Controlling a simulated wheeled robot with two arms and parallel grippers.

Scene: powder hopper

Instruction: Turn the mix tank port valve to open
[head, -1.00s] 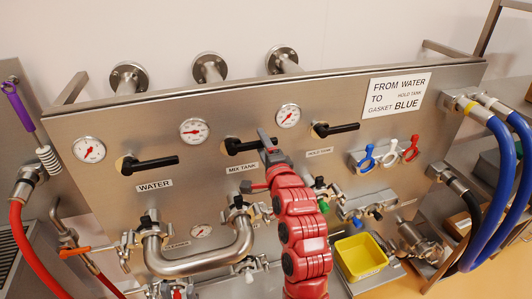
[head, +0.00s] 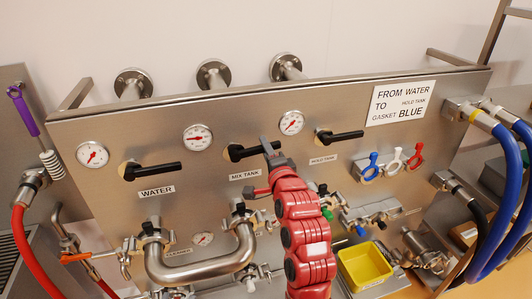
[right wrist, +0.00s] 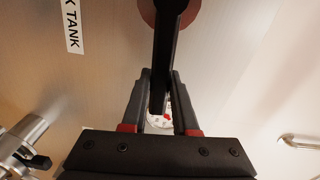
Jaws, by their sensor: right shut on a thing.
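The mix tank port valve has a black lever handle (head: 240,152) on the steel panel, above the "MIX TANK" label (head: 244,175). The lever points right, roughly level like the levers on either side of it. In the right wrist view the black handle (right wrist: 163,45) runs down from its round brown-orange mount into my jaws. My right gripper (head: 268,147), on the red arm, is shut on the outer end of this handle. Its two grey fingers (right wrist: 159,92) lie on either side of the handle. The left gripper is not in view.
The water valve lever (head: 153,169) is at left and the hold tank lever (head: 340,136) at right. A bent steel pipe (head: 205,268) joins ports below. A yellow bin (head: 388,278) and blue hoses (head: 510,200) are at right. A sign (head: 402,102) is on the panel.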

